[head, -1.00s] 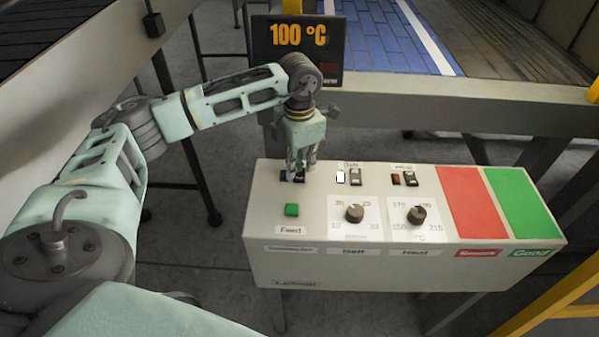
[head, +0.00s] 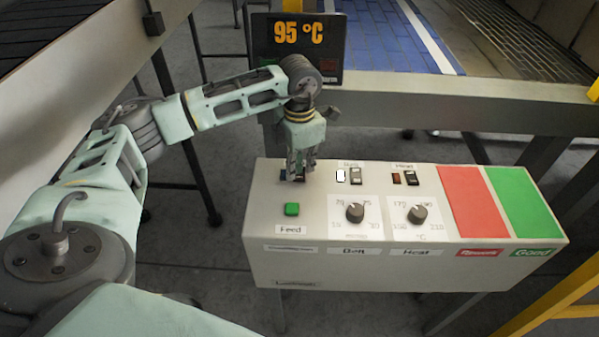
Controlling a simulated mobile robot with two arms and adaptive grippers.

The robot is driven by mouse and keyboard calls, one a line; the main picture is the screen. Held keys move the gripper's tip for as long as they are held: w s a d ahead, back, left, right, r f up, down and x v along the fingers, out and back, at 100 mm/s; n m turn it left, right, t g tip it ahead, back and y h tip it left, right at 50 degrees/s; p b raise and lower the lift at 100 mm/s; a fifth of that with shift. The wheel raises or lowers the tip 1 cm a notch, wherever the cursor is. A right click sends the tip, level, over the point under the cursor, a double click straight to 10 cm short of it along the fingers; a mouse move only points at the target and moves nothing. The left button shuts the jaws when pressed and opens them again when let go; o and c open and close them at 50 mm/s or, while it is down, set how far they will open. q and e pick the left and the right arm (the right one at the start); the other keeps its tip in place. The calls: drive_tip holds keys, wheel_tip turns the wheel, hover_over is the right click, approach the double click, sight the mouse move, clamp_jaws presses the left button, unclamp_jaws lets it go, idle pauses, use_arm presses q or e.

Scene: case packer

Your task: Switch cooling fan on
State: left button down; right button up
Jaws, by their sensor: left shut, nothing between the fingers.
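My left gripper (head: 297,172) points down at the back left of the white control box (head: 350,272). Its fingers are shut and empty, at a dark switch (head: 284,175) that they partly hide. I cannot tell that switch's position, and its label is hidden. To the right, a light rocker switch (head: 356,176) has a lit white lamp (head: 341,176) beside it. Further right is a dark rocker switch (head: 412,178) with a dark red lamp (head: 396,178). The display (head: 298,45) behind reads 95 °C. My right gripper does not show.
The box also bears a green feed button (head: 291,210), two knobs, the left knob (head: 355,212) and the right knob (head: 418,215), a red pad (head: 472,203) and a green pad (head: 523,203). A metal beam (head: 460,87) runs behind. A yellow rail (head: 555,300) stands at lower right.

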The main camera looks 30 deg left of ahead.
sight(299, 177)
use_arm(q)
drive_tip(key=shift+f+b, duration=0.45)
drive_tip(key=shift+f, duration=0.2)
idle(0.3)
drive_tip(key=shift+r+p, duration=2.15)
drive_tip(key=shift+r, duration=1.4)
